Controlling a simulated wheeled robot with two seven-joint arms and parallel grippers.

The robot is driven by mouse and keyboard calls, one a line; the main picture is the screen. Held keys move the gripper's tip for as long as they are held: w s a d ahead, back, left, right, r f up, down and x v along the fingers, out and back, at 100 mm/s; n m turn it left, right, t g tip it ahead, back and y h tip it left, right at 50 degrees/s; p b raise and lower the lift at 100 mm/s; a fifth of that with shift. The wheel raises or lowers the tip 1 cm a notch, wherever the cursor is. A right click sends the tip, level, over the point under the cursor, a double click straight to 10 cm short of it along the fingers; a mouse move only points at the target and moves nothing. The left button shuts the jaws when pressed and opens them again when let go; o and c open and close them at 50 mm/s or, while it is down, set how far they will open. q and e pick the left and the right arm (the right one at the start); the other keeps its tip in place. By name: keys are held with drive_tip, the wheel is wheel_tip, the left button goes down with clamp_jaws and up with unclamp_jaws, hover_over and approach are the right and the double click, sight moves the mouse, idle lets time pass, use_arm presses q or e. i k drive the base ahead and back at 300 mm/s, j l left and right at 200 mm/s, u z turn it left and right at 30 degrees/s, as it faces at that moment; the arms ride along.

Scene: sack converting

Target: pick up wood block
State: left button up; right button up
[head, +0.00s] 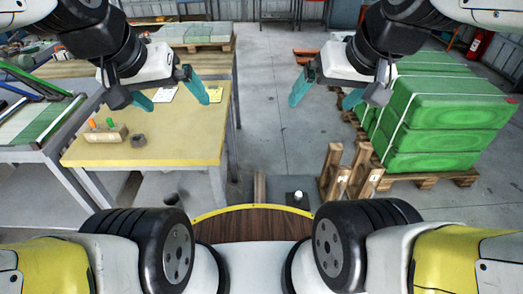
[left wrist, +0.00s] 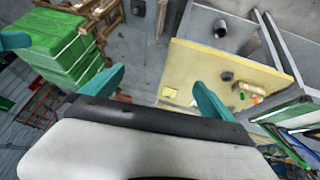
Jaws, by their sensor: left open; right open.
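A wood block (head: 108,133) lies on the yellow-topped table (head: 185,150) at the left, with an orange and a green peg-like piece standing in it. It also shows in the left wrist view (left wrist: 249,88), near the table's edge. My left gripper (head: 175,97) is open and empty, above the far part of the table, apart from the block and to its right. In the left wrist view its fingers (left wrist: 155,97) are spread. My right gripper (head: 323,98) is open and empty above the floor, left of the green sacks.
A small dark block (head: 138,140) sits just right of the wood block. Paper notes (head: 214,95) lie at the table's far end. Green sacks (head: 437,110) are stacked on a pallet at the right. A wooden rack (head: 345,170) stands nearby.

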sight(260, 194)
drive_tip(key=i, duration=0.25)
drive_tip(key=l+u, duration=0.35)
drive_tip(key=i+l+u, duration=0.1)
drive_tip(key=l+u, duration=0.5)
drive_tip(key=u, duration=0.15)
